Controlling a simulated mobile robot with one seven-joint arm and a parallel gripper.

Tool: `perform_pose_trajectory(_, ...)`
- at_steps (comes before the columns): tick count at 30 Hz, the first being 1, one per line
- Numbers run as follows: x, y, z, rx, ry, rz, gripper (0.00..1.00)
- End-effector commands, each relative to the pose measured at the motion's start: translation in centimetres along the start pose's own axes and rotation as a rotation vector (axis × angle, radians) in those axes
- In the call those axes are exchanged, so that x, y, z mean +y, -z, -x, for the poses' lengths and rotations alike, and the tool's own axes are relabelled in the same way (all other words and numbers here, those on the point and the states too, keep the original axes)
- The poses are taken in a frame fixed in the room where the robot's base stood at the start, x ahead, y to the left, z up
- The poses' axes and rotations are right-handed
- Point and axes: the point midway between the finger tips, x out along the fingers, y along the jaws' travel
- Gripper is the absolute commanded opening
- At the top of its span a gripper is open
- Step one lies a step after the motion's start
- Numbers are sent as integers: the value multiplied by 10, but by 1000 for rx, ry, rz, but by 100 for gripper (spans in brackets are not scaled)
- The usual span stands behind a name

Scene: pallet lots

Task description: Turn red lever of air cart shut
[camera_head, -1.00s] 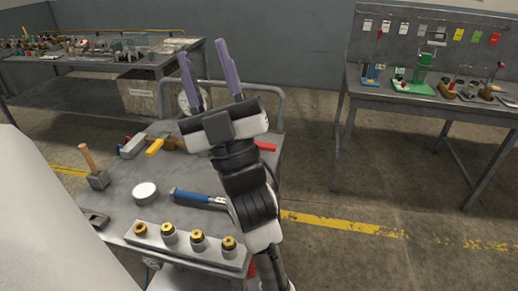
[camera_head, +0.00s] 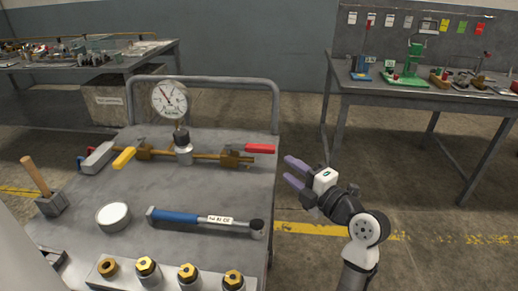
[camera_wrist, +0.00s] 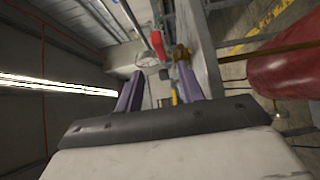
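The red lever (camera_head: 259,148) is at the right end of a brass pipe (camera_head: 205,155) on the grey cart top (camera_head: 200,185). It points right, roughly in line with the pipe, near the cart's right edge. In the wrist view the red lever (camera_wrist: 158,44) shows beyond the fingers, beside a brass valve (camera_wrist: 181,53). A yellow lever (camera_head: 123,158) is at the pipe's left end. A pressure gauge (camera_head: 170,99) stands above the pipe. My gripper (camera_head: 290,172) has purple fingers, is open and empty, and is right of the cart, apart from the red lever.
A blue-handled tool (camera_head: 185,217), a white round tin (camera_head: 113,216), a wood-handled hammer (camera_head: 36,177) and a block of brass fittings (camera_head: 165,282) lie on the cart. A cart rail (camera_head: 225,80) rises behind. A workbench (camera_head: 430,95) stands at back right, with free floor between.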

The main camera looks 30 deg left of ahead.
Motion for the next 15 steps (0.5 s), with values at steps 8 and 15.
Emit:
perform_pose_trajectory(8, 4, 1, -60, 4, 0, -2, 38)
perform_pose_trajectory(15, 3, 1, -103, 2, 0, -1, 38)
